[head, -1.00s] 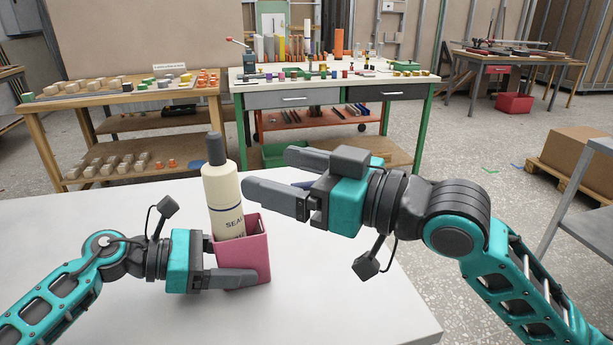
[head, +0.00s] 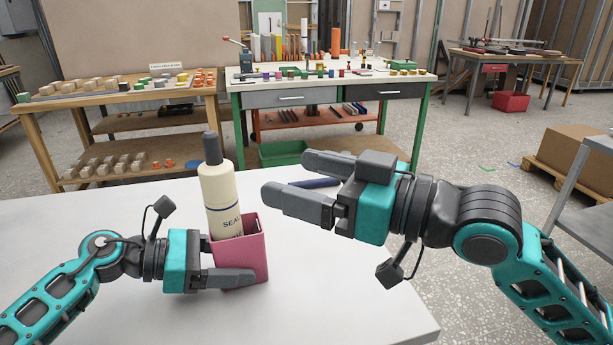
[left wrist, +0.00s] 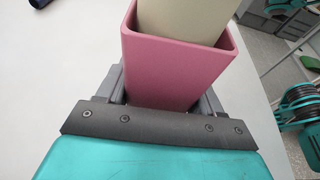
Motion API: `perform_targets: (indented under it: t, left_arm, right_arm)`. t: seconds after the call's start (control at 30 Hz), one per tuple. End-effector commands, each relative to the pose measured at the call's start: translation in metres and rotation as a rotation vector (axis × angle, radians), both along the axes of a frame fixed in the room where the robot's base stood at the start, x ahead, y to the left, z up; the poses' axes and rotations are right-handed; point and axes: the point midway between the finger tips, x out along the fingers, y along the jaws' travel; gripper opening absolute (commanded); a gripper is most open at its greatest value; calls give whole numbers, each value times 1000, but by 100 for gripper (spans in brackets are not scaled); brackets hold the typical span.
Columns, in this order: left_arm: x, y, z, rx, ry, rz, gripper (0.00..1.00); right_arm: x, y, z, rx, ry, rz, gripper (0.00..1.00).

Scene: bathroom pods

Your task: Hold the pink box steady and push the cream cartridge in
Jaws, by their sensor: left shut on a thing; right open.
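The pink box (head: 254,252) stands upright on the white table at the left, open at the top. The cream cartridge (head: 220,199), with a dark cap and a dark band, sits partly in the box, most of its length above the rim, tilted slightly left. My left gripper (head: 243,272) is shut around the sides of the box low down. The left wrist view shows the box (left wrist: 172,70) between the fingers and the cartridge (left wrist: 185,18) inside its mouth. My right gripper (head: 285,180) is open and empty, to the right of the cartridge and apart from it.
The white table (head: 345,300) is clear at front right. A dark blue object (head: 316,183) lies on it, partly hidden behind my right gripper. Workbenches (head: 330,85) with small parts stand behind. A cardboard box (head: 572,160) sits on a pallet at the right.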

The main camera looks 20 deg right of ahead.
Motion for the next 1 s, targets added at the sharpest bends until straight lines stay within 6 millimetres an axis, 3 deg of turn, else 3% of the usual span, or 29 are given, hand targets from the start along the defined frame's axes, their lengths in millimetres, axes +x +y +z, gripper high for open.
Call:
perform_targets:
  t: [0.03, 0.07, 0.33, 0.67, 0.77, 1.0]
  left_arm:
    - [0, 0, 0, -1, 0, 0, 37]
    - [0, 0, 0, -1, 0, 0, 69]
    - [0, 0, 0, 0, 0, 0, 95]
    - [0, 5, 1, 1, 0, 1, 96]
    - [1, 16, 4, 2, -1, 2, 96]
    - [1, 65, 19, 3, -1, 4, 96]
  right_arm:
    - [0, 0, 0, 0, 0, 0, 84]
    - [0, 0, 0, 0, 0, 0, 84]
    - [0, 0, 0, 0, 0, 0, 84]
    - [0, 0, 0, 0, 0, 0, 84]
    - [0, 0, 0, 0, 0, 0, 84]
    - [0, 0, 0, 0, 0, 0, 84]
